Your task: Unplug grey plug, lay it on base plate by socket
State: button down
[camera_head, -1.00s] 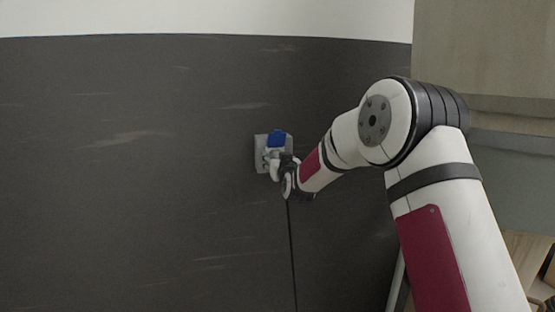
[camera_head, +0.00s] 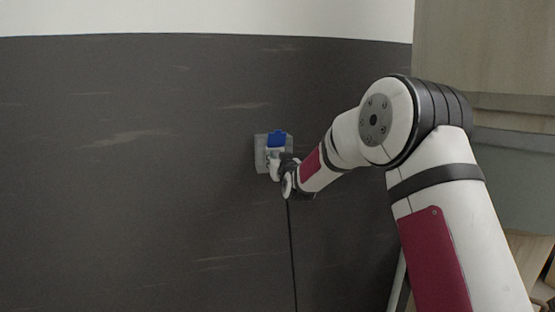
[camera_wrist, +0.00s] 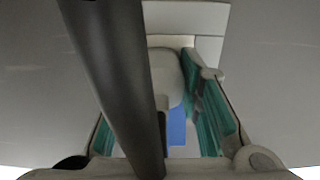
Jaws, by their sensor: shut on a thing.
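The pale grey base plate (camera_head: 260,152) is on the dark wall panel in the head view, with a blue socket part (camera_head: 277,138) at its upper right. My gripper (camera_head: 274,168) is at the plate's lower right. In the wrist view, the light grey plug (camera_wrist: 165,75) sits between my green-padded fingers (camera_wrist: 180,105), which are shut on it. A thick dark cable (camera_wrist: 118,85) crosses in front and hides much of the left finger. A blue patch (camera_wrist: 177,127) shows below the plug. I cannot tell whether the plug's pins are still in the socket.
The thin black cable (camera_head: 292,250) hangs down the wall (camera_head: 130,200) below my gripper. Grey and beige cabinet fronts (camera_head: 485,50) stand at the right behind my arm. The wall left of the plate is clear.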

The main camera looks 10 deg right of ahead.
jog(key=s+b, duration=0.1)
jog(key=s, duration=0.5)
dwell(1.1)
jog(key=shift+s, duration=0.1)
jog(key=shift+s+b, duration=0.5)
jog(key=shift+s, duration=1.9)
